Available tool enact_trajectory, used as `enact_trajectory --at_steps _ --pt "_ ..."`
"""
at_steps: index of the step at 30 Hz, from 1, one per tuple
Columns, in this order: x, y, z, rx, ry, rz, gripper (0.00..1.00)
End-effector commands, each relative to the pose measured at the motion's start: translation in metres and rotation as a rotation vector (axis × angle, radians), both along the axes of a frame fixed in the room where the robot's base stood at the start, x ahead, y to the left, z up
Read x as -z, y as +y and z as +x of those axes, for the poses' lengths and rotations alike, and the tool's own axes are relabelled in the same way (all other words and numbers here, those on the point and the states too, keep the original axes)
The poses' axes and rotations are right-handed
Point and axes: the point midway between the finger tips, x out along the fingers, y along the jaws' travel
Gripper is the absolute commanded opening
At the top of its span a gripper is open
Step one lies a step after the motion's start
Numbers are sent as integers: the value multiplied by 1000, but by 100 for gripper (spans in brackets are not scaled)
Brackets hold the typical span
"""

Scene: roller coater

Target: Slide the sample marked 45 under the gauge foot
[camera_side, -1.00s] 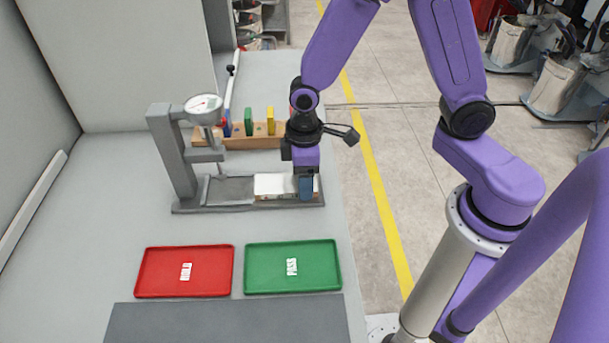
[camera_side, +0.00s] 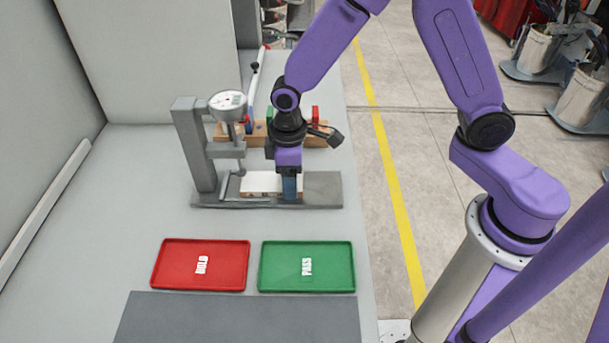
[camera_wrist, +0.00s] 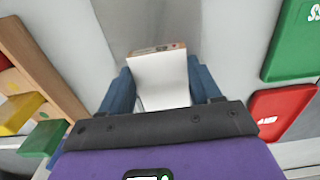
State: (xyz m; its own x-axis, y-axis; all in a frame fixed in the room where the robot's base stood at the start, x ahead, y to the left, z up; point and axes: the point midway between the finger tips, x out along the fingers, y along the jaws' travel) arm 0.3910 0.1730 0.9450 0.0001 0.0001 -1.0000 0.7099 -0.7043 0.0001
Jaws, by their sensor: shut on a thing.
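The sample (camera_side: 262,182) is a white-topped block with a brown edge, lying on the grey base plate (camera_side: 325,188) of the gauge. Its marking cannot be read in either view. My gripper (camera_side: 289,187) is shut on the sample's right end. In the wrist view the sample (camera_wrist: 160,78) sits between my two blue fingers (camera_wrist: 162,92). The dial gauge (camera_side: 228,103) is on a grey stand at the left. Its foot (camera_side: 240,171) is close to the sample's left end; I cannot tell whether they touch.
A red HOLD tray (camera_side: 183,264) and a green PASS tray (camera_side: 335,268) lie in front of the gauge. A wooden rack (camera_side: 233,137) with coloured pieces stands behind it. The yellow piece (camera_wrist: 20,112) shows in the wrist view.

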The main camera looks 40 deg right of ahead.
Motion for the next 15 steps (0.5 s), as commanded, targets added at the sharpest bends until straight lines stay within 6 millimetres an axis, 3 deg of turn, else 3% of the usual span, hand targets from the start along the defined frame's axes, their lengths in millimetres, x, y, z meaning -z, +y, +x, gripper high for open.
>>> enact_trajectory --at_steps 15 --pt "0 19 20 0 0 0 31"
